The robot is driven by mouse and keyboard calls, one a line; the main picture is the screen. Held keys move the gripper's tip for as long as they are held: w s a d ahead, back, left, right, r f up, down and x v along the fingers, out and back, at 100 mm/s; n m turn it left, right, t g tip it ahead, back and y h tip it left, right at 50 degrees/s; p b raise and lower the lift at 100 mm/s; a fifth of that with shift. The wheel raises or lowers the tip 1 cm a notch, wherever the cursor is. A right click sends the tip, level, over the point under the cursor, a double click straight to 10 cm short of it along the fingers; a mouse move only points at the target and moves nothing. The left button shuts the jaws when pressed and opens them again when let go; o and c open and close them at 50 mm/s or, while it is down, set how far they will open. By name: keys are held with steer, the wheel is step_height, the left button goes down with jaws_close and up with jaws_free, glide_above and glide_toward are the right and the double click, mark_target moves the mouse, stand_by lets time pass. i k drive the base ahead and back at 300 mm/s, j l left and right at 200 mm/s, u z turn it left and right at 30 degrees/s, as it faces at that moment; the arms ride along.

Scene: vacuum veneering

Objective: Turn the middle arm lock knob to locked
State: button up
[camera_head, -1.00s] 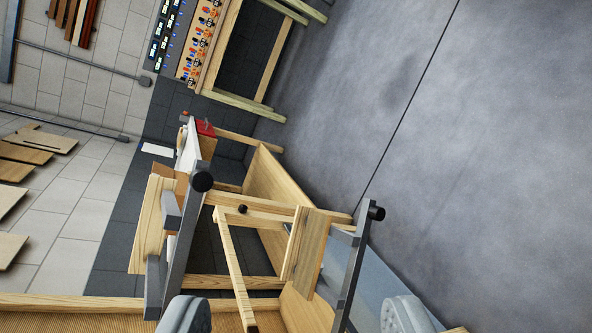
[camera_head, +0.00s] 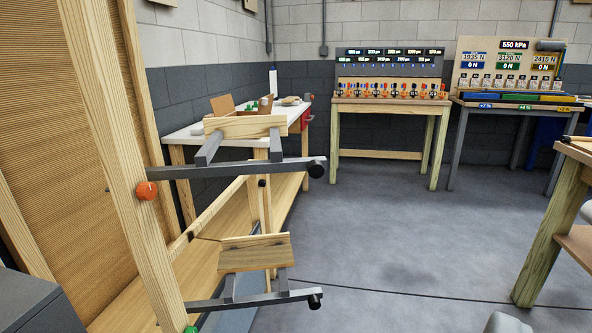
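An orange-red round knob (camera_head: 146,190) sits on the pale wooden post (camera_head: 120,160) at the left, beside the root of a grey metal arm (camera_head: 240,168) that juts right. I take it for the middle arm's lock knob, but no label shows. A thin pale mark seems to be on its face; its setting is too small to read. A green knob (camera_head: 191,329) is cut off at the bottom edge, by a lower grey arm (camera_head: 255,299). Of my gripper, at most a grey rounded tip shows at the bottom right, well away from the orange knob; its opening cannot be seen.
Both arms carry wooden pads and end in black caps. A dark grey box (camera_head: 38,303) fills the lower left corner. A white-topped table (camera_head: 188,135) stands behind the rack. Benches with gauges (camera_head: 390,100) stand at the back. The floor (camera_head: 400,240) right of the rack is clear.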

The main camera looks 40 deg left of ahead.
mark_target(146, 191)
steer(key=u, duration=2.1)
